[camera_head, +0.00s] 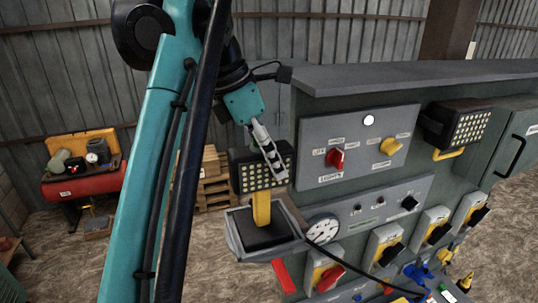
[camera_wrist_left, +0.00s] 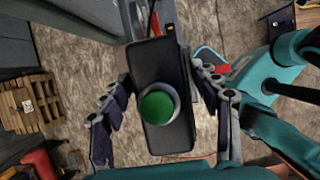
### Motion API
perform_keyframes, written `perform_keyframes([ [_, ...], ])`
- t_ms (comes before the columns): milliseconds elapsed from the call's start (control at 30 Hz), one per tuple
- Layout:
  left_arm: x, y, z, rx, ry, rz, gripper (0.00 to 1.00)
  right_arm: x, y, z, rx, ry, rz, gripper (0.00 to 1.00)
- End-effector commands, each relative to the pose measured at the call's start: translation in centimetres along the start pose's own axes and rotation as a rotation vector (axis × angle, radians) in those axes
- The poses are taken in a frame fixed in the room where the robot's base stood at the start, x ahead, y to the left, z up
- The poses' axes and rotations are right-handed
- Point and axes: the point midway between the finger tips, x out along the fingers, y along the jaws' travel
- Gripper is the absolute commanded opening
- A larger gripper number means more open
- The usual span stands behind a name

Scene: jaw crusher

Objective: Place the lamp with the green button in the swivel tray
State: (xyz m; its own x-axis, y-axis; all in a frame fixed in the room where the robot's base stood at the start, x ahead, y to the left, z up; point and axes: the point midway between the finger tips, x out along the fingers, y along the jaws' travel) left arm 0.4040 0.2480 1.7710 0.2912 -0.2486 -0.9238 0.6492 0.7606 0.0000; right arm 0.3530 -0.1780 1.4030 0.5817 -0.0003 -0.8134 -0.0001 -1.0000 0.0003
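The lamp (camera_head: 264,168) has a dark housing with pale light dots and a yellow handle; it is upright at the grey swivel tray (camera_head: 236,240), its handle reaching down into the tray. Its green button (camera_wrist_left: 157,105) shows on the dark top in the left wrist view. My left gripper (camera_head: 270,160) is at the lamp from above, one finger across the dotted face. In the left wrist view its fingers (camera_wrist_left: 160,75) straddle the housing, tips close to both edges; whether they press on it is unclear. My right gripper is out of view.
A second lamp (camera_head: 456,127) is mounted farther right.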

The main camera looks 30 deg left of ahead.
Motion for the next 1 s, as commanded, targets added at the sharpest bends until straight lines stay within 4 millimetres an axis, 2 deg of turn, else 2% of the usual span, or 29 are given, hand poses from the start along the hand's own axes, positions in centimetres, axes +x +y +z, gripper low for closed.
perform_keyframes([
  [233,-0.1,0.0,0.0,0.000,0.000,0.000,0.63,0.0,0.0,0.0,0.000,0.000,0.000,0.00],
  [367,-0.9,0.0,0.1,-0.002,0.000,0.001,0.63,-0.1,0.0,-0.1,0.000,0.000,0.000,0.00],
  [467,-2.4,0.1,0.1,-0.002,0.000,0.001,0.63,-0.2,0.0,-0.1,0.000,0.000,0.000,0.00],
  [600,-5.4,0.1,0.1,-0.003,-0.001,0.001,0.63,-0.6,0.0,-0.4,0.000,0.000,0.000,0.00],
  [800,-10.0,0.1,0.3,-0.002,0.000,0.001,0.63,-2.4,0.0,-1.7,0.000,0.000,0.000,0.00],
  [1000,-12.0,0.0,0.2,0.000,0.000,0.001,0.63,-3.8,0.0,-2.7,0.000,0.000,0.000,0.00],
])
